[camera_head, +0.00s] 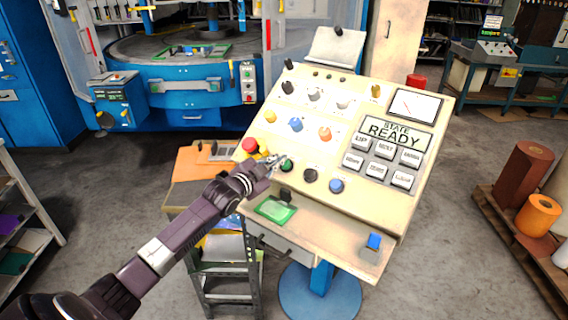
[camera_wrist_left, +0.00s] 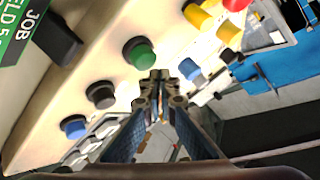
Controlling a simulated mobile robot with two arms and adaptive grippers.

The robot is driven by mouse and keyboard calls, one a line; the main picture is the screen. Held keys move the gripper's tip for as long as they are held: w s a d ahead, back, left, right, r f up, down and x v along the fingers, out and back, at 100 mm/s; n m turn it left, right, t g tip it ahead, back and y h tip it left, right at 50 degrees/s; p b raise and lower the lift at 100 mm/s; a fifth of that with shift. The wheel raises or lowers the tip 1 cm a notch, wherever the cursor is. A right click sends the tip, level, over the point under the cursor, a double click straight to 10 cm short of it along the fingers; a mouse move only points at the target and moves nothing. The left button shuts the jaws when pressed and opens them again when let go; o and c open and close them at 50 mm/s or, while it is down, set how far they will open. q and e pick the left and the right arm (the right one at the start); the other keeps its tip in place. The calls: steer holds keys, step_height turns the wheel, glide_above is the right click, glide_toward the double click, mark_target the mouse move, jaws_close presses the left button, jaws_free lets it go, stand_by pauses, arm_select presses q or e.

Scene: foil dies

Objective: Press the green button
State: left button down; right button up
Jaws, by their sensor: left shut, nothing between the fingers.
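The green button (camera_head: 287,165) sits in the lower row of knobs on the sloped cream control panel (camera_head: 300,205). In the left wrist view the green button (camera_wrist_left: 141,53) has a dark collar and lies just beyond my fingertips, slightly left of them. My left gripper (camera_head: 279,159) reaches in from the lower left with its tips close to the button, partly overlapping it in the head view. In the left wrist view the left gripper (camera_wrist_left: 158,76) is shut and empty. I cannot tell whether the tips touch the button. My right gripper is not in view.
A red button (camera_head: 249,145) stands left of the gripper. A black button (camera_head: 310,175) and a blue button (camera_head: 336,186) continue the row to the right. The display reads READY.

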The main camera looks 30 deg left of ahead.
arm_select(q)
steer(key=shift+f, duration=0.15)
stand_by(0.6)
steer(key=shift+w+f, duration=0.2)
steer(key=shift+w, duration=0.05)
steer(key=shift+w+f+b, duration=0.3)
steer(key=shift+f+b, duration=0.25)
steer(key=shift+b, duration=0.15)
stand_by(0.6)
steer(key=shift+r, duration=0.1)
steer(key=shift+s+r+p, duration=0.55)
steer(key=shift+r+p, duration=0.2)
steer(key=shift+p, duration=0.4)
